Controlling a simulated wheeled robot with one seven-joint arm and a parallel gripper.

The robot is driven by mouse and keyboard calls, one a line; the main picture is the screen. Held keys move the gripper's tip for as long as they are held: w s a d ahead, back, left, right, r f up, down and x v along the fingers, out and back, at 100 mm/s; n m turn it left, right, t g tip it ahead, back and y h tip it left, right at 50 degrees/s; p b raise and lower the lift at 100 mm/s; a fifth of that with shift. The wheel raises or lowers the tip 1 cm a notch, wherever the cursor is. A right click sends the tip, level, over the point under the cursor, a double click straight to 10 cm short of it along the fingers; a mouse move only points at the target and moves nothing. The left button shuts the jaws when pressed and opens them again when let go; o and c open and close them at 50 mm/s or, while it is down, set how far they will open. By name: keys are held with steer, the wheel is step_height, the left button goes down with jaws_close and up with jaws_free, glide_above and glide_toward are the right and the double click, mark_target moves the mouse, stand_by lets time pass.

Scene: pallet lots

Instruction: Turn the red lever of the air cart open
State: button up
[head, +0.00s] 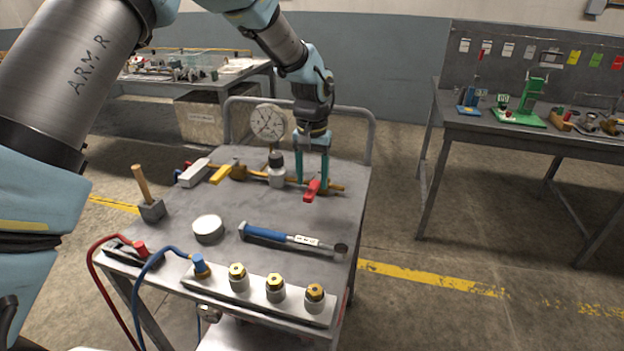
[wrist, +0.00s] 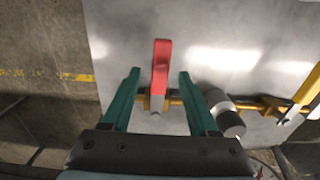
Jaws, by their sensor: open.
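The red lever (head: 312,189) sits at the right end of a brass pipe on the air cart (head: 350,208). In the wrist view the red lever (wrist: 161,66) points away from my gripper, roughly square across the brass pipe (wrist: 176,101). My gripper (head: 312,181) is over the lever end of the pipe, pointing down. In the wrist view its two green fingers (wrist: 160,75) are open, one on each side of the lever, with a gap on both sides. Whether the fingertips are level with the lever is hard to tell.
On the pipe left of the lever are a grey-and-black cylinder (head: 277,172), a yellow lever (head: 221,174) and a round gauge (head: 268,122). Hoses and brass fittings line the front edge.

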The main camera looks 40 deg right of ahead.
steer(key=shift+f, duration=1)
jaws_close()
stand_by(0.8)
